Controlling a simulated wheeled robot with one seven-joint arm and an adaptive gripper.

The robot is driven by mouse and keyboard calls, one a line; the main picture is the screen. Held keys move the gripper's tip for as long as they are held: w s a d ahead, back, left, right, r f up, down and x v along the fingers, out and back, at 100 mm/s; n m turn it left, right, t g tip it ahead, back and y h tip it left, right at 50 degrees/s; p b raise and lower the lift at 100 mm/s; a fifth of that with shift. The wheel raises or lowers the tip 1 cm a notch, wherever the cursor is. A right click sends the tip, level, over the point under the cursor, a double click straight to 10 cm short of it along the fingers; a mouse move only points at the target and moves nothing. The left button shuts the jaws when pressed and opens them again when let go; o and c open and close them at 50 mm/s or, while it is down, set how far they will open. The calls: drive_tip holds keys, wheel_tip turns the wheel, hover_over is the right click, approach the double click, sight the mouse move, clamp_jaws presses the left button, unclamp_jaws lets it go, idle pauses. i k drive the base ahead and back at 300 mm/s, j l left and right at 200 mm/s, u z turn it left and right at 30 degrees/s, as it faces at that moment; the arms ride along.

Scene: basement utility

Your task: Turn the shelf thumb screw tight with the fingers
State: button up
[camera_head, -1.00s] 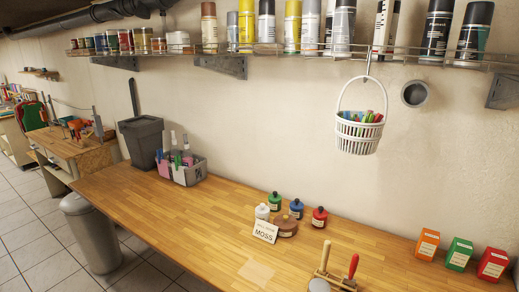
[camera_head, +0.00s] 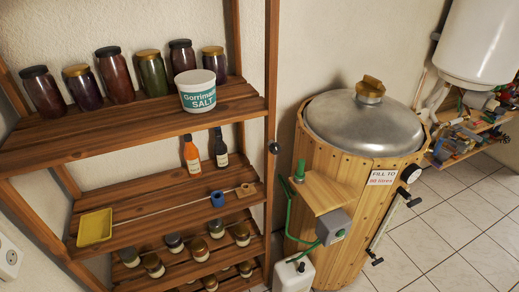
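A wooden shelf unit (camera_head: 272,60) fills the left half of the head view. A small dark round knob (camera_head: 275,147) sticks out at its front right upright, just below the upper shelf board. It looks like the thumb screw, but it is too small to tell how far it is screwed in. My gripper is not in view, and nothing is touching the knob.
The upper shelf holds several jars (camera_head: 152,74) and a white salt tub (camera_head: 197,91). A wooden vat (camera_head: 340,160) with a metal lid stands right; tiled floor (camera_head: 430,245) lies beyond.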

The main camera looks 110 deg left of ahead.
sight(275, 148)
drive_tip(key=u, duration=3.5)
drive_tip(key=i+j+z, duration=0.2)
drive_tip(key=j, duration=0.35)
drive_tip(key=i, duration=0.15)
